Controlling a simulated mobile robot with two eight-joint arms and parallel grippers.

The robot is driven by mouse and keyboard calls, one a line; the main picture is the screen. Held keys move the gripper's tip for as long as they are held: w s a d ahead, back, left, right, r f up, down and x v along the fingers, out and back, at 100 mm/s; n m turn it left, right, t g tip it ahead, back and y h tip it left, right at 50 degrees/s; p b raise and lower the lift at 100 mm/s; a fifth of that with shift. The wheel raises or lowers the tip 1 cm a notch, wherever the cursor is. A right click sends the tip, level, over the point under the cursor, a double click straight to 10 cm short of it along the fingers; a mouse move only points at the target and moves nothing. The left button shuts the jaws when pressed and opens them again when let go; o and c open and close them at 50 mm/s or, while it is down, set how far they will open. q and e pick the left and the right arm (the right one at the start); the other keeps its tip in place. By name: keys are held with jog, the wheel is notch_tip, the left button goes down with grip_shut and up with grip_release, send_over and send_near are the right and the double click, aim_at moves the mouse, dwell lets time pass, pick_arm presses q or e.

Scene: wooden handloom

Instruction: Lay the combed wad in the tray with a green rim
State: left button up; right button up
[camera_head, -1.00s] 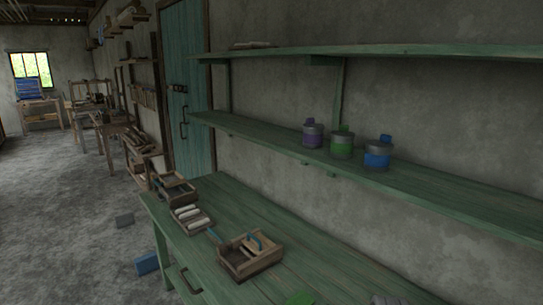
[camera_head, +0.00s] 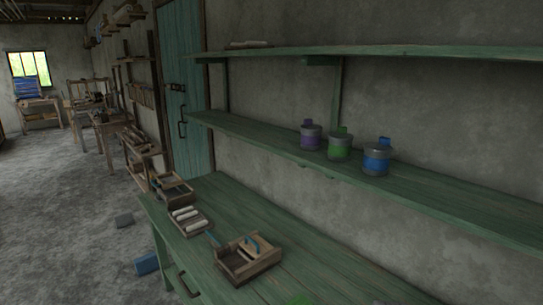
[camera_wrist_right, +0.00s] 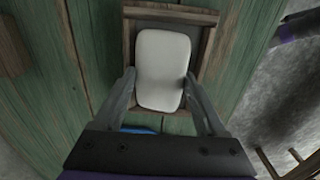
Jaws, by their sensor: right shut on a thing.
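My right gripper (camera_wrist_right: 161,90) shows in the right wrist view, its two fingers on either side of a smooth white wad (camera_wrist_right: 162,62). It is shut on the wad. Behind the wad is a shallow brown wooden tray (camera_wrist_right: 209,42) with a dark inside. The wad hides most of its floor, and I cannot tell whether the two touch. No green rim shows on this tray. Neither gripper shows in the head view.
On the green bench (camera_head: 320,265) stand a wooden box with a blue handle (camera_head: 248,258), a tray of white rolls (camera_head: 188,221) and a dark wooden box (camera_head: 172,189). Purple, green (camera_head: 340,146) and blue-marked tins stand on the shelf. A blue piece (camera_wrist_right: 138,129) lies below the wad.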

notch_tip(320, 180, up, 7)
jog(key=p, duration=0.3)
jog(key=shift+s+a+f+p, duration=0.1)
jog(key=shift+a+f+p, duration=0.1)
jog(key=shift+p, duration=0.1)
jog(key=shift+f, duration=0.1)
